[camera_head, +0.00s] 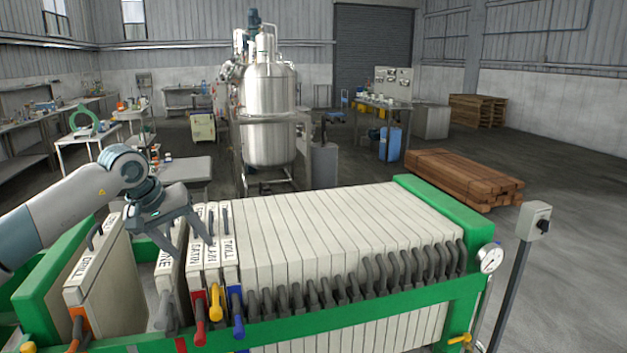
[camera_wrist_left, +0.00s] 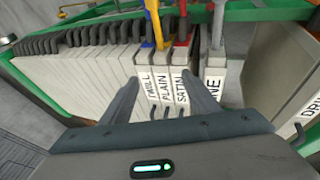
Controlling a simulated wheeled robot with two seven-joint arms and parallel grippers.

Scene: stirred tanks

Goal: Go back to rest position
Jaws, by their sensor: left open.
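My left gripper (camera_head: 190,246) reaches in from the left and hangs over the labelled plates of a green-framed filter press. I cannot tell whether the fingertips touch a plate. My right gripper is not in view.
The press's green rail (camera_head: 370,312) runs across the front. A DRILL plate (camera_head: 95,275) stands apart at the left. A pressure gauge (camera_head: 490,258) and a post with a grey box (camera_head: 533,221) stand at the right.

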